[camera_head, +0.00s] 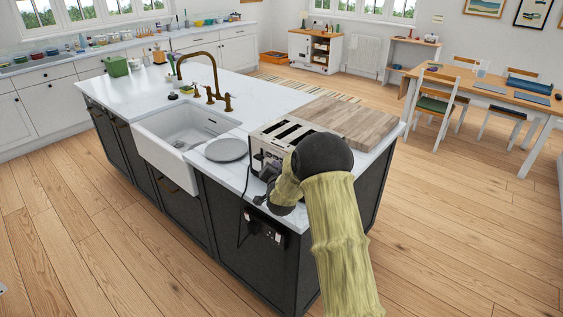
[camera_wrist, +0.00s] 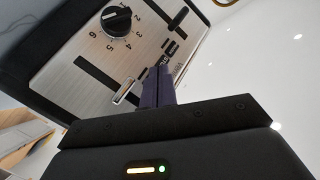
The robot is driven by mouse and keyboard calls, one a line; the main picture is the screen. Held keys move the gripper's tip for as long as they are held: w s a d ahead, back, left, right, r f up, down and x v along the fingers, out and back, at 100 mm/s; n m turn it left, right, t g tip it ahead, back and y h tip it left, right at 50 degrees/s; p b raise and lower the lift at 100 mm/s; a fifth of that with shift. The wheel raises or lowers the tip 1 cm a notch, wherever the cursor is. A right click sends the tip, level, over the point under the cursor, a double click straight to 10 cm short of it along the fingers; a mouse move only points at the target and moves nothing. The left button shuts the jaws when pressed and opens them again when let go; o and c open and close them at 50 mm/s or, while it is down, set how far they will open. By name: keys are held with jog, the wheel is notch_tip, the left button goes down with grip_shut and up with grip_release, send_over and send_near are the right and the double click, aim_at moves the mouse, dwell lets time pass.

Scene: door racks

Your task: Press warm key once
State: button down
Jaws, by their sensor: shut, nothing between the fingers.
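A silver toaster with dark slots and dark sides stands on the island counter in the head view (camera_head: 285,135). Its brushed metal front panel (camera_wrist: 90,62) fills the upper left of the wrist view, tilted, with a black numbered dial (camera_wrist: 116,21). Small dark keys (camera_wrist: 170,48) with lettering sit to the right of the dial; I cannot read which one is the warm key. My gripper (camera_wrist: 165,72) is shut and empty, its dark purple fingertips close to these keys and partly covering the panel there. I cannot tell whether they touch. In the head view my arm hides part of the toaster.
A wooden board (camera_head: 345,120) lies behind the toaster. A round grey plate (camera_head: 227,150) lies to its left, beside the white sink (camera_head: 180,135) and brass tap (camera_head: 205,75). A black cord (camera_head: 241,215) hangs at a socket box (camera_head: 265,228) on the island's side. Floor around the island is clear.

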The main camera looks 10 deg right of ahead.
jog(key=shift+w+d+b, duration=0.15)
jog(key=shift+d+b, duration=0.2)
jog(key=shift+b, duration=0.05)
jog(key=shift+w, duration=0.25)
dwell(0.4)
jog(key=shift+s+d, duration=0.1)
jog(key=shift+d+b, duration=0.25)
jog(key=shift+b, duration=0.05)
dwell(0.3)
jog(key=shift+a, duration=0.1)
jog(key=shift+s+a+b, duration=0.3)
jog(key=shift+a+b, duration=0.05)
jog(key=shift+a, duration=0.25)
